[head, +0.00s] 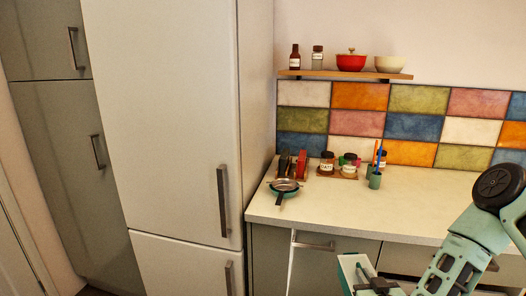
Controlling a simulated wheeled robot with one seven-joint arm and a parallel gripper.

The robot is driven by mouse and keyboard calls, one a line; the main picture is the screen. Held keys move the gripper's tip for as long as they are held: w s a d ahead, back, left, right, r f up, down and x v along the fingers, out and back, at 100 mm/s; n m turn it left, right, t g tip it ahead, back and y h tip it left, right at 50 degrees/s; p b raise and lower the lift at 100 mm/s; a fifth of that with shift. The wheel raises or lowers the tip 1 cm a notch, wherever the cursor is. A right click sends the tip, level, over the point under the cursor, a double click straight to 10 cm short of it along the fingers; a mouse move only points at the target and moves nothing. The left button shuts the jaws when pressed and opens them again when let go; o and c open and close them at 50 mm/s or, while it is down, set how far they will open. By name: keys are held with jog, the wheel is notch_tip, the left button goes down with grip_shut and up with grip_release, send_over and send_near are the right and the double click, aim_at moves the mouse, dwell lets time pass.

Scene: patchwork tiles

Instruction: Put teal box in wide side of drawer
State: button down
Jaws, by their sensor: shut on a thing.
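My gripper (376,286) is at the bottom edge of the head view, low over an open drawer (346,272) below the counter.
The counter (330,212) holds a teal bowl with a strainer (284,188), jars (327,161) and a teal cup (375,180). Its front right is clear. A tall fridge (165,120) stands left. A shelf (345,74) with bottles and bowls hangs above.

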jog(key=s+d+f, duration=0.2)
jog(key=s+d, duration=0.1)
jog(key=shift+s+d+f, duration=0.1)
jog(key=shift+d+f, duration=0.05)
jog(key=shift+f, duration=0.25)
jog(key=s+d, duration=0.2)
jog(key=s, duration=0.3)
jog(key=shift+s+f, duration=0.3)
jog(key=shift+s, duration=0.1)
jog(key=shift+d, duration=0.15)
